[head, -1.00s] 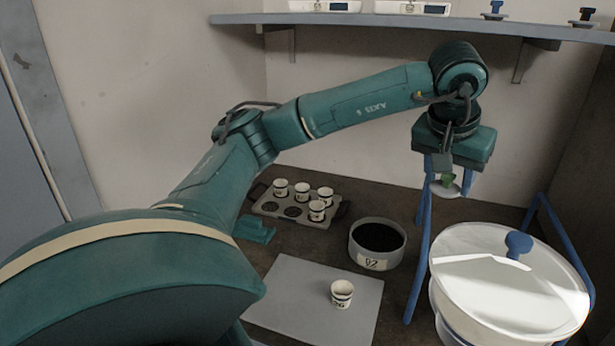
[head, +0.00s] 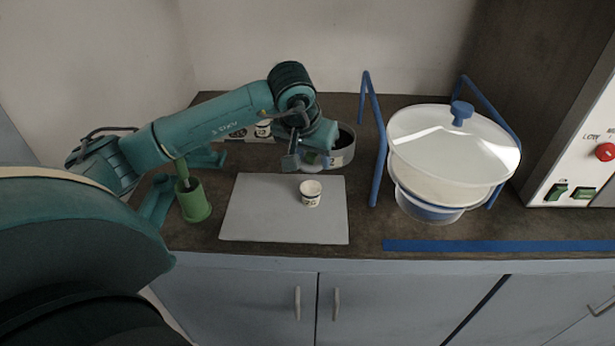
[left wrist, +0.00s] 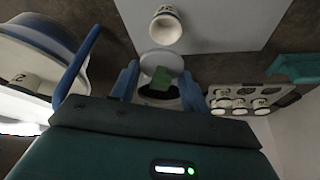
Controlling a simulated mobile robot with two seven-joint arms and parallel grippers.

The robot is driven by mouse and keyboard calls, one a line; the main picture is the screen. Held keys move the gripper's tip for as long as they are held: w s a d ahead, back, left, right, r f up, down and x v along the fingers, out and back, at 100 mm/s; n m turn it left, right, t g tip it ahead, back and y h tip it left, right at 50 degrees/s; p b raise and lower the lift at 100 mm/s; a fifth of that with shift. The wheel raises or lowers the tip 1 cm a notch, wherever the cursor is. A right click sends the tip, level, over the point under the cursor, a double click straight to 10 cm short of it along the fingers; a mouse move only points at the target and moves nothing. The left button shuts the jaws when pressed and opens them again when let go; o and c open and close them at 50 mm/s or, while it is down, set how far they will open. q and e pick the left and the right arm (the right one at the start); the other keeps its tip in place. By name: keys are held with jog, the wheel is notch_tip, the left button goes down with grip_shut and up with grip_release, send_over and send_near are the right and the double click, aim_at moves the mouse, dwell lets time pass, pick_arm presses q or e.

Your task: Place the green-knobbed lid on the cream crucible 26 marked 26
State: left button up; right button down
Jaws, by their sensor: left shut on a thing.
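The cream crucible (head: 310,194) stands upright and uncovered on the grey mat; its dark marking is too small to read surely. It also shows in the left wrist view (left wrist: 165,27). My left gripper (head: 312,162) is just behind and above the crucible, apart from it. In the left wrist view, its blue fingers (left wrist: 158,82) are shut on the green knob (left wrist: 160,79) of a pale round lid (left wrist: 163,63). The lid hangs between the fingers and the crucible's side of the view. My right gripper is not in view.
The grey mat (head: 250,210) is otherwise bare. A dark-filled round pan (head: 345,155) stands behind the gripper. A tray of several crucibles (left wrist: 265,92) is beyond. The lidded white sieve vessel (head: 440,165) with blue frame stands right. A green cup (head: 192,202) stands left.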

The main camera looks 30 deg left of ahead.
aim_at(309, 168)
pick_arm(q)
notch_tip(309, 168, down, 5)
jog(key=shift+f, duration=0.2)
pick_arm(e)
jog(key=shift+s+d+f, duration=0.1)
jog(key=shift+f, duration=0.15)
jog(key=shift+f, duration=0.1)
pick_arm(q)
jog(key=shift+f+b, duration=0.45)
jog(key=shift+f, duration=0.05)
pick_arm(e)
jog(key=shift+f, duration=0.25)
pick_arm(q)
jog(key=o, duration=0.9)
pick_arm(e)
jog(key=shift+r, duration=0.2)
pick_arm(q)
jog(key=shift+o, duration=0.2)
